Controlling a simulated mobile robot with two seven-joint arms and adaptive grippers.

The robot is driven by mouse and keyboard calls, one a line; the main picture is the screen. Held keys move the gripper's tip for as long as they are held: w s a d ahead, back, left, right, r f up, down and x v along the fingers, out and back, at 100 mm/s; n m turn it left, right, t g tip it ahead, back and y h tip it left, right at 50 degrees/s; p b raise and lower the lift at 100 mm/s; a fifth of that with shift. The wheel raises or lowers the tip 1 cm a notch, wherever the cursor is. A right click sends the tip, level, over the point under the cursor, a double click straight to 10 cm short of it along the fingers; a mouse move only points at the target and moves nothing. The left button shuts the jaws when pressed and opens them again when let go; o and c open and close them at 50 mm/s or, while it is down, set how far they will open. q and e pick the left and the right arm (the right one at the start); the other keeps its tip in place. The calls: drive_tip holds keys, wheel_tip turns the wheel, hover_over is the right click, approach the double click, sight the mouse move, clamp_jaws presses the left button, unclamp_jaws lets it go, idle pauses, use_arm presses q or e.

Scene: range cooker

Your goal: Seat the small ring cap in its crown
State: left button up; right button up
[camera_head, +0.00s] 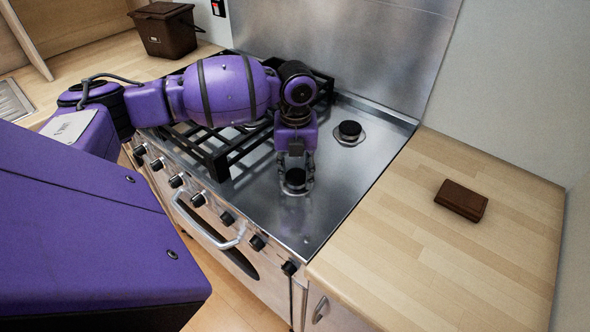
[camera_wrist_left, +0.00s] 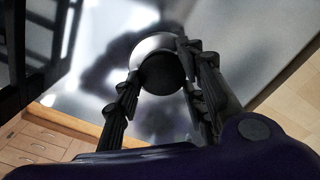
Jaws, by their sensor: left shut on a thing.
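My left gripper (camera_head: 295,181) points down over the front right of the steel hob. It is shut on the small ring cap (camera_head: 295,176), a dark round disc. In the left wrist view the cap (camera_wrist_left: 163,75) shows between the two fingers (camera_wrist_left: 158,92). A pale metal round, apparently the crown (camera_wrist_left: 151,44), shows just beyond and under the cap. Whether the cap touches the crown or sits level in it, I cannot tell. The fingers hide part of both. My right gripper is not in view.
A second burner with a black cap (camera_head: 349,130) sits behind on the hob (camera_head: 335,185). Black pan grates (camera_head: 225,155) stand to the left under my arm. A brown wallet-like block (camera_head: 461,200) lies on the right counter. A brown bin (camera_head: 166,29) stands at the back left.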

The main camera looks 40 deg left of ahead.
use_arm(q)
drive_tip(key=shift+s+f, duration=0.15)
drive_tip(key=shift+f, duration=0.15)
drive_tip(key=o, duration=0.9)
drive_tip(key=shift+c, duration=0.2)
drive_tip(key=o, duration=0.4)
drive_tip(key=shift+r, duration=0.1)
wheel_tip(320, 180, up, 12)
